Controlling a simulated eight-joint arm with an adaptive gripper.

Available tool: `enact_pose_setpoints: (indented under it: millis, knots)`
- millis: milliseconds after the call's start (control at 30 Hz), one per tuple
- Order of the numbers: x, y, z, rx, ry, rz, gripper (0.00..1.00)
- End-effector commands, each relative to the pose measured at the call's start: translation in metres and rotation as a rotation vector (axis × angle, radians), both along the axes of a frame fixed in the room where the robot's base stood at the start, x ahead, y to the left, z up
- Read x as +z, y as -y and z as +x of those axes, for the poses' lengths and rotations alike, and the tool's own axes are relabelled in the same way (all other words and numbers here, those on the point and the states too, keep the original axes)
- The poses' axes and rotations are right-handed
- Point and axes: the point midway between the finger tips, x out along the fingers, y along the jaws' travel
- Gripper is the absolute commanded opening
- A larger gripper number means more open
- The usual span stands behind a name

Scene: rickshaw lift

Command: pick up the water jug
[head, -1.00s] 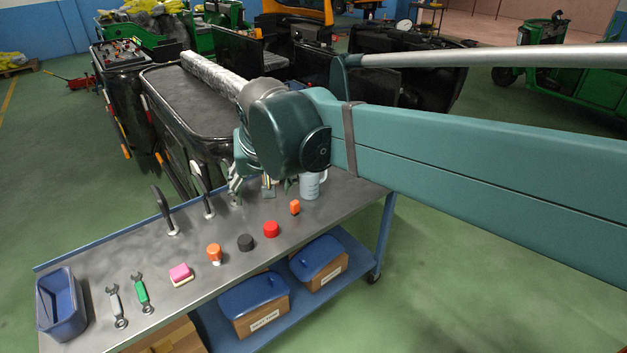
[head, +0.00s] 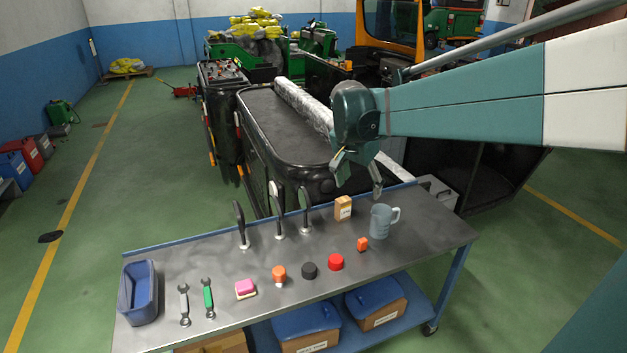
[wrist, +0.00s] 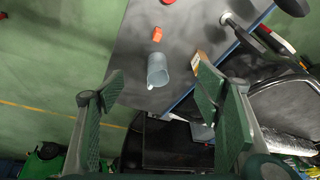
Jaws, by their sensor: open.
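The water jug (head: 380,222) is a translucent grey-blue jug with a handle on its right side. It stands upright near the right end of the grey workbench (head: 220,262). My gripper (head: 358,180) is open and empty, above and behind the jug, near the bench's back edge. In the wrist view the jug (wrist: 157,70) lies ahead of the spread fingers (wrist: 165,110), between their lines and apart from both.
A small cardboard box (head: 343,208) stands just left of the jug, and an orange block (head: 362,244) sits in front. A red cap (head: 336,262) is further left. The bench's right end is clear.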

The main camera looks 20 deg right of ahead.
Motion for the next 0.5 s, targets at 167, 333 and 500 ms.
enact_pose_setpoints:
  millis: [167,333,500]
  knots:
    - [-0.005,0.029,0.023,-0.115,-0.012,0.000,0.64]
    - [-0.013,0.057,0.041,-0.226,-0.022,-0.003,0.64]
    - [-0.024,0.084,0.058,-0.339,-0.030,-0.009,0.64]
